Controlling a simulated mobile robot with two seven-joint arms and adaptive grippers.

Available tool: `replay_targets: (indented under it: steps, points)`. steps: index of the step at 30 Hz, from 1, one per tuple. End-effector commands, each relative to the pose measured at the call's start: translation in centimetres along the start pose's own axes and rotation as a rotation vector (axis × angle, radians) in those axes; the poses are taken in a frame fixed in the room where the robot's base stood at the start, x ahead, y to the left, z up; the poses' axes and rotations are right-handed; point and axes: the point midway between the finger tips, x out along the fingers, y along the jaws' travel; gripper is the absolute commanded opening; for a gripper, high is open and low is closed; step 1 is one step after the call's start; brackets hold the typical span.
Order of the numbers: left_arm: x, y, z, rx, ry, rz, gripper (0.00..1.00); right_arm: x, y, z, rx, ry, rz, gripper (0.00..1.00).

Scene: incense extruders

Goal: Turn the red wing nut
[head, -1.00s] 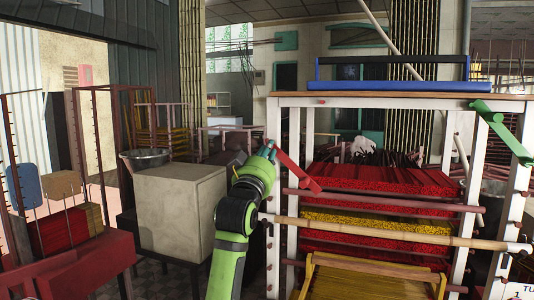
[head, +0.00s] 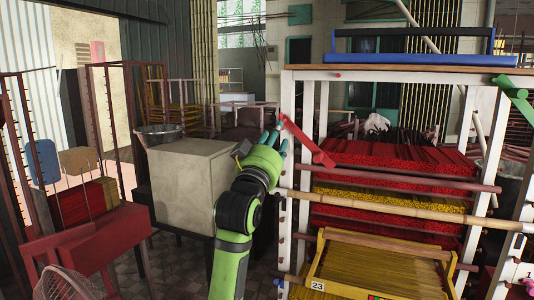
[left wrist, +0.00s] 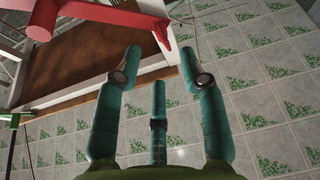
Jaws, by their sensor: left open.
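The red wing nut (head: 304,140) is a long, slanted red bar on the left front post of the white rack (head: 287,215). In the head view it runs from upper left to lower right. My left gripper (head: 273,138), with teal fingers on a green arm, is just left of the wing nut and apart from it. In the left wrist view, the gripper's fingers (left wrist: 157,75) are spread open with nothing between them. The red wing nut (left wrist: 95,14) crosses the upper left there, beyond the fingertips. My right gripper is not in view.
A green wing nut (head: 513,100) sits on the rack's right post. A blue-framed tray (head: 420,59) lies on the rack's top. A bamboo pole (head: 400,207) crosses the rack's front. A pale block (head: 190,188) with a metal bowl (head: 160,133) stands left of my arm.

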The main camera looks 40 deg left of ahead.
Motion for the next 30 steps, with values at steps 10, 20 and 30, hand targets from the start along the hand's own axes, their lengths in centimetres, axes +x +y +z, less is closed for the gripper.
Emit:
replay_targets:
  steps: [10, 20, 30]
  points:
    - [-5.7, 0.0, 0.0, -0.001, 0.001, -0.001, 0.41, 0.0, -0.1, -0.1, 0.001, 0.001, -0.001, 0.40]
    - [-6.4, 0.0, -0.1, -0.001, 0.002, -0.001, 0.41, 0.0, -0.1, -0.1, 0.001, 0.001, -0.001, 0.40]
    - [-6.4, 0.0, -0.1, -0.001, 0.001, -0.001, 0.41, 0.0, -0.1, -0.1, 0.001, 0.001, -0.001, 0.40]
